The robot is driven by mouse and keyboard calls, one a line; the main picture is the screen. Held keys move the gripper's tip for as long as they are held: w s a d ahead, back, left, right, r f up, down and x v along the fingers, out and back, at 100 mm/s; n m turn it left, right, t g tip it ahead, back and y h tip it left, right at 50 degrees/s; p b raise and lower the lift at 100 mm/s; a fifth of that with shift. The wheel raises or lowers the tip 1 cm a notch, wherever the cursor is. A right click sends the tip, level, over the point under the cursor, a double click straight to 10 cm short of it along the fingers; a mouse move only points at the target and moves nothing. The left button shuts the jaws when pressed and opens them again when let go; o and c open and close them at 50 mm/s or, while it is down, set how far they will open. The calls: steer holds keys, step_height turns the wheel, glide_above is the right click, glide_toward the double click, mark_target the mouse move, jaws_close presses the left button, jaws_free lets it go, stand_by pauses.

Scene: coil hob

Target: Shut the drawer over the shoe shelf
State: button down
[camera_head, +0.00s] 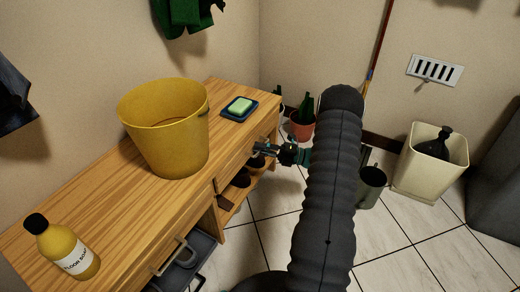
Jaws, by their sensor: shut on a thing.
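The wooden bench has a drawer (234,162) at its right end, above an open shelf with dark shoes (241,179). The drawer front looks close to the bench face; how far it stands out is hard to tell from this angle. My gripper (266,149) is at the right part of this drawer front, shut on the drawer handle. The fingers and my arm hide most of the handle. My dark arm crosses the middle of the view in front of the floor.
On the bench top (110,180) stand a yellow bucket (165,140), a floor-soap bottle (62,248) and a soap dish (238,116). A second handle (169,257) is at the left. A potted plant (302,127) and a cream bin (424,172) stand on the tiled floor.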

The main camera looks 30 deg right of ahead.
steer(key=shift+w, duration=0.15)
steer(key=c, duration=1.5)
jaws_free()
steer(key=shift+a, duration=0.15)
steer(key=v, duration=1.2)
